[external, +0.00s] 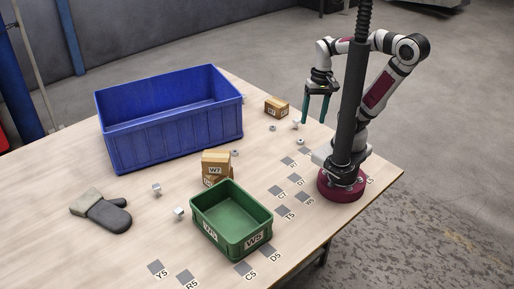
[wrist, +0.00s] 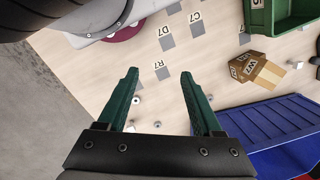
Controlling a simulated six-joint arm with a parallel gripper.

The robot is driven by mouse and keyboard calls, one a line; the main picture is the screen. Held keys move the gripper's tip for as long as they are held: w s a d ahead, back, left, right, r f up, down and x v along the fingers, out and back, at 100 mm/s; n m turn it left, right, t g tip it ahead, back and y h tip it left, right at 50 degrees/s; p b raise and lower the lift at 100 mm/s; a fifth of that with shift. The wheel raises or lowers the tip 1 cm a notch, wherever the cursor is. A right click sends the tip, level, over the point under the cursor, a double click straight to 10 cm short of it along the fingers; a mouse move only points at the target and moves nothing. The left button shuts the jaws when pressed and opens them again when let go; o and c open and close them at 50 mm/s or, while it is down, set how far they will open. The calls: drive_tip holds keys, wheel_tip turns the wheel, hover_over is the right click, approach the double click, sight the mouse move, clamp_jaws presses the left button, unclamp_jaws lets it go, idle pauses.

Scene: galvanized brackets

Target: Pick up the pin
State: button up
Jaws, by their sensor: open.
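My gripper (external: 313,121) is open and empty, its two green fingers pointing down above the table's far right part, beside my base. In the wrist view the fingers (wrist: 160,73) stand wide apart with bare table between their tips. I cannot tell surely which small part is the pin. A small pale metal piece (external: 296,125) stands near the fingers in the external view; it seems to be the piece (wrist: 130,127) beside the left finger in the wrist view. Small nut-like parts (external: 273,128) (external: 300,142) lie near it, and another (external: 235,152) lies farther left.
A large blue bin (external: 170,135) stands at the back left, and a green bin (external: 230,228) at the front. Cardboard boxes (external: 215,163) (external: 277,106) stand nearby. A glove (external: 103,211) and small metal pieces (external: 156,188) (external: 179,213) lie left. Grey labelled squares mark the table.

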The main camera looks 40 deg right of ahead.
drive_tip(key=m+h, duration=0.2)
drive_tip(key=m, duration=1.1)
hover_over(297, 119)
wheel_tip(297, 119, down, 3)
wheel_tip(297, 119, down, 16)
drive_tip(key=shift+s+a+r, duration=0.1)
drive_tip(key=shift+a+r, duration=0.05)
clamp_jaws()
